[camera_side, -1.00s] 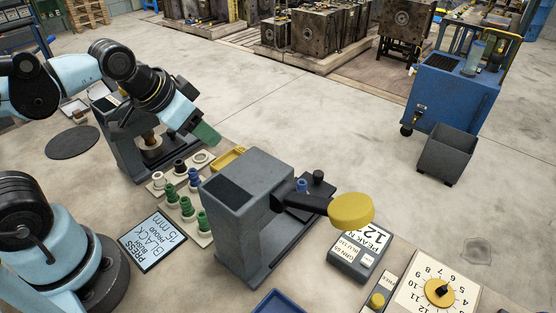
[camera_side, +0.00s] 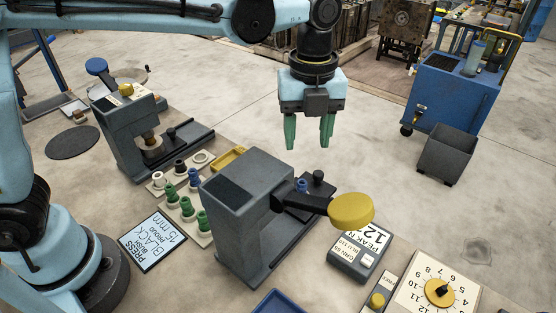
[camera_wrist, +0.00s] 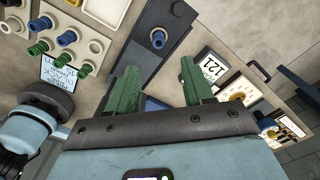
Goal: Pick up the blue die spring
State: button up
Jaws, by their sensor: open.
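My gripper (camera_side: 309,138), with two green fingers, is open and empty, high above and behind the grey press with the yellow-ended lever. In the wrist view the open fingers (camera_wrist: 158,76) point toward that press's bed. A blue die spring (camera_side: 302,185) stands on the bed, partly hidden by the black lever; it also shows in the wrist view (camera_wrist: 158,38), just beyond and between the fingertips. Other blue pieces (camera_side: 193,175) stand on the pale rack (camera_side: 207,239) beside green ones.
The grey press (camera_side: 232,215) and its yellow lever end (camera_side: 351,210) stand close to the blue spring. A second press (camera_side: 121,128) stands at left. A display box (camera_side: 357,262) and dial panel (camera_side: 437,290) lie to the right. The air around my gripper is clear.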

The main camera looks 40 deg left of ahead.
aim_at(302, 182)
notch_tip(302, 182, down, 12)
jog(key=shift+s+r, duration=0.1)
jog(key=shift+s, duration=0.05)
dwell(0.6)
grip_shut()
